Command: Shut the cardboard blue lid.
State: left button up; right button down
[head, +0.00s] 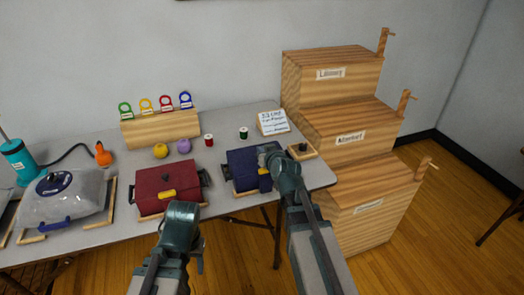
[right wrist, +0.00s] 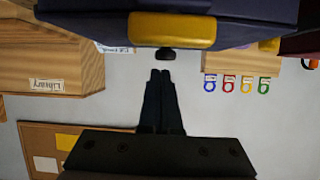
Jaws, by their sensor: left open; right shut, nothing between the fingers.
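The cardboard box with the blue lid (head: 241,165) stands on the table at the right, beside the red box. Its lid looks low over the box, but my arm covers part of it and I cannot tell whether it is fully down. In the right wrist view the blue surface (right wrist: 110,12) fills the top, with a yellow tab (right wrist: 172,30) at its edge. My right gripper (head: 268,150) is over the right part of the blue box; its empty fingers (right wrist: 160,74) are shut, close to the tab. My left gripper (head: 198,258) is open, in front of the table below the red box.
A red box (head: 166,184) stands left of the blue one, and a grey lidded container (head: 64,196) farther left. Spools, yarn balls and a small sign (head: 272,122) are behind. Stepped wooden bins (head: 350,135) stand close at the right.

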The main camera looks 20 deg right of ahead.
jog(key=shift+s+f+b, duration=0.2)
jog(key=shift+f+b, duration=0.15)
jog(key=shift+f, duration=0.15)
jog(key=shift+s+f+b, duration=0.2)
jog(key=shift+f+b, duration=0.1)
jog(key=shift+f, duration=0.15)
pick_arm(q)
jog(key=shift+s+f+b, duration=0.2)
jog(key=shift+s+f, duration=0.1)
jog(key=shift+f, duration=0.3)
jog(key=shift+s+f+b, duration=0.15)
jog(key=shift+s+f, duration=0.1)
jog(key=shift+f, duration=0.35)
pick_arm(e)
jog(key=shift+s+f, duration=0.25)
jog(key=shift+f, duration=0.05)
pick_arm(q)
jog(key=shift+a+f, duration=0.1)
jog(key=shift+f, duration=0.05)
pick_arm(e)
jog(key=shift+s+f, duration=0.1)
jog(key=shift+s, duration=0.1)
jog(key=shift+r+p, duration=0.45)
jog(key=shift+r, duration=0.05)
pick_arm(q)
jog(key=shift+r+p, duration=0.3)
jog(key=shift+r, duration=0.55)
pick_arm(e)
jog(key=shift+w+d+r, duration=0.1)
jog(key=shift+r, duration=0.15)
